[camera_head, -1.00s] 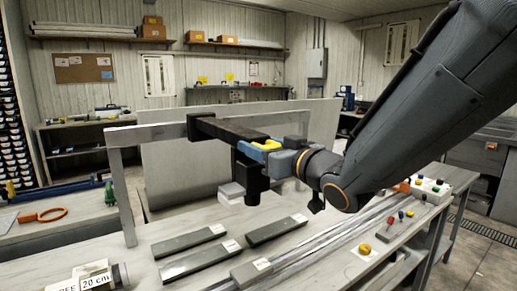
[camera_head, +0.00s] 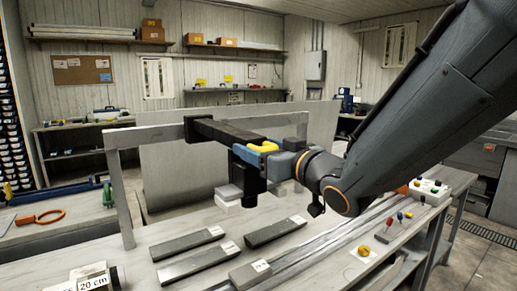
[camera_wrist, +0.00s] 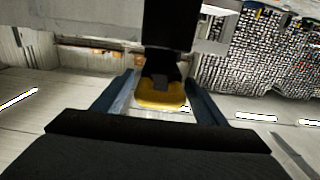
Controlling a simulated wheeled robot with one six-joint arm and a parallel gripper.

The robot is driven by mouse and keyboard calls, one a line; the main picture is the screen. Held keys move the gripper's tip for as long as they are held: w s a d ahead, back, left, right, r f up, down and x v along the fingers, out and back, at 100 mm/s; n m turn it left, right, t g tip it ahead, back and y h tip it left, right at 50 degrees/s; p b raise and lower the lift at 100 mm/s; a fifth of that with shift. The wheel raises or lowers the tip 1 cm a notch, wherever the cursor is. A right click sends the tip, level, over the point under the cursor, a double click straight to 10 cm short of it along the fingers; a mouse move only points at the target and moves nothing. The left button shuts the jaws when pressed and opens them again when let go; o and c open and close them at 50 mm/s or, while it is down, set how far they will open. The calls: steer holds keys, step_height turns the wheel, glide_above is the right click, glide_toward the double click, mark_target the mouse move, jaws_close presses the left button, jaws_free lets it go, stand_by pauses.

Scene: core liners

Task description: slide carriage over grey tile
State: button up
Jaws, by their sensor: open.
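A black carriage (camera_head: 246,172) with a downward head hangs on a dark arm from a grey overhead frame (camera_head: 152,136). A yellow grip (camera_head: 263,147) sits on it; the grip also shows in the wrist view (camera_wrist: 160,97). My gripper (camera_head: 262,154) has its blue fingers on either side of the grip, open; contact cannot be told. A small grey tile (camera_head: 229,191) lies on a pale block just left of and behind the carriage head in the head view. Whether the head is directly above the tile cannot be told.
Several grey bars (camera_head: 188,244) with labels lie on the bench (camera_head: 140,268). Metal rails (camera_head: 315,249) run along its right side. A yellow button (camera_head: 364,250) and a control box (camera_head: 429,190) stand at the right. A frame post (camera_head: 122,200) rises at left.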

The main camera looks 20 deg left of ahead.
steer(key=b+v, duration=0.1)
steer(key=v, duration=0.6)
steer(key=shift+b, duration=0.3)
